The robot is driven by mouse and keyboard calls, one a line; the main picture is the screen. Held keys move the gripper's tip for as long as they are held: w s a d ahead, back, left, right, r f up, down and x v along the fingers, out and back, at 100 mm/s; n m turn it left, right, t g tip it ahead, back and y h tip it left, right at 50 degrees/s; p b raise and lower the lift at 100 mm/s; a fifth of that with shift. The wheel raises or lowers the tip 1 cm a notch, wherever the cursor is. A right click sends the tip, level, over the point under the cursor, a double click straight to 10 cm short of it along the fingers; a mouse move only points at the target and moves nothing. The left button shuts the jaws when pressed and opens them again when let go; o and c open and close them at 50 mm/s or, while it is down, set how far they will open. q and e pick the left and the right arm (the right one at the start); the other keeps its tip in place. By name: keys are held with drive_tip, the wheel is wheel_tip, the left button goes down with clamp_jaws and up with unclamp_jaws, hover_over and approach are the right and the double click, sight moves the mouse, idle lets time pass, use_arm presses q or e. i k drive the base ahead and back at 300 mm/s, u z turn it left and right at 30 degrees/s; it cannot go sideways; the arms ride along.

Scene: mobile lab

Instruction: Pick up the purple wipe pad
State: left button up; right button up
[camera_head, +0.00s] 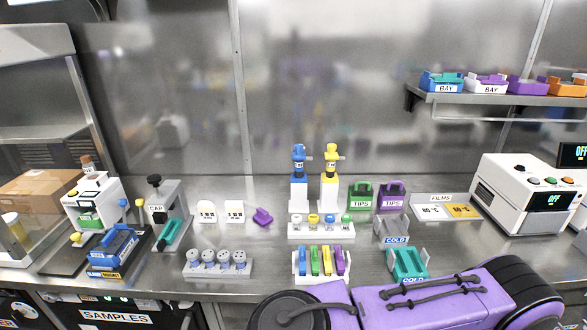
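A small purple object (262,217), which looks like the wipe pad, lies on the steel bench (270,190) left of the middle. It sits just right of two small white labelled blocks (234,211). Nothing touches or covers it. Neither of my grippers shows in the head view, so I cannot see where they are or what they hold.
A white rack (320,230) with coloured caps stands to the right, with blue and yellow pipettes (330,180) behind. A grey-white rack (218,270) and a rack of coloured pieces (321,278) stand in front. Purple-and-black parts of my body fill the lower right.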

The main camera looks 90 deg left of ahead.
sight(263, 218)
drive_tip(key=u, duration=2.25)
